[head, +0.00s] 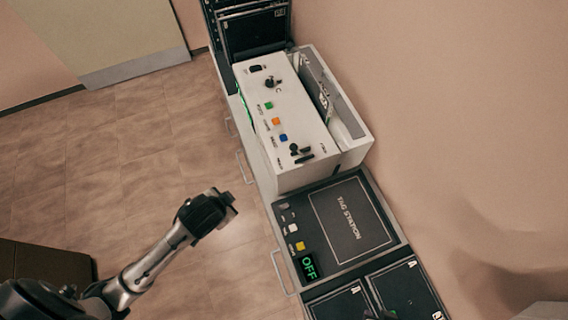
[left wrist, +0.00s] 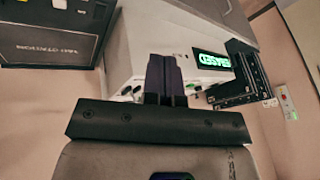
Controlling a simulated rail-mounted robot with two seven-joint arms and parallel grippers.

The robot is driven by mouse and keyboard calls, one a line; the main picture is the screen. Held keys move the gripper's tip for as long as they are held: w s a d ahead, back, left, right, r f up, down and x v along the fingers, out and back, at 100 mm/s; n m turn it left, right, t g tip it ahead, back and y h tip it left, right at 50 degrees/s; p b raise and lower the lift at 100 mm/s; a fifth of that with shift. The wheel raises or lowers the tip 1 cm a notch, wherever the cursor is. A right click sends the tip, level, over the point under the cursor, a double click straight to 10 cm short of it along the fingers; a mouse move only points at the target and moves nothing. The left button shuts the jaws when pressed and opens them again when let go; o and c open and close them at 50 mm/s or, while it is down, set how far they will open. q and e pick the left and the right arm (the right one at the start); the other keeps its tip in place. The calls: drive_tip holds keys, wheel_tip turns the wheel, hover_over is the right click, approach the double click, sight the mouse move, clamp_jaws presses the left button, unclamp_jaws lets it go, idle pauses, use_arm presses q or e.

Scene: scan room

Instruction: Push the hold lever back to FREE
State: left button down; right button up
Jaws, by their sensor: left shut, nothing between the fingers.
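The hold lever seems to be the black lever (head: 300,153) on the top panel of the white machine (head: 290,112), at the end nearer the tag station; its FREE marking is too small to read. My left gripper (head: 233,198) is over the floor side of the counter, apart from the machine and the lever. In the left wrist view its fingers (left wrist: 165,76) are shut together with nothing between them, in front of the machine's white side (left wrist: 140,45). Small black controls (left wrist: 130,90) show left of the fingers there. My right gripper is not recognisable in view.
A black tag station (head: 350,220) with a green OFF display (head: 308,267) sits beside the machine. Black trays (head: 410,287) lie beyond it. The machine has a black knob (head: 270,83) and coloured buttons (head: 276,122). A green ERASED display (left wrist: 211,60) shows on its side. The floor is clear.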

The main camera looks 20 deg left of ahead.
use_arm(q)
drive_tip(key=w+a+f+n+t+h+b, duration=0.1)
drive_tip(key=w+f+n+t+h+b, duration=0.2)
drive_tip(key=w+f, duration=0.4)
drive_tip(key=w+a+f+n+t+h+b, duration=0.1)
drive_tip(key=w+f+n+t+h+b, duration=0.2)
drive_tip(key=f, duration=0.6)
wheel_tip(320, 180, up, 11)
drive_tip(key=d+n+t+h, duration=0.2)
drive_tip(key=n+t+h, duration=0.5)
drive_tip(key=n, duration=0.3)
drive_tip(key=shift+w+d+f+h, duration=0.2)
drive_tip(key=shift+d+h, duration=0.1)
drive_tip(key=shift+d, duration=0.1)
use_arm(e)
wheel_tip(320, 180, down, 8)
drive_tip(key=shift+r, duration=0.2)
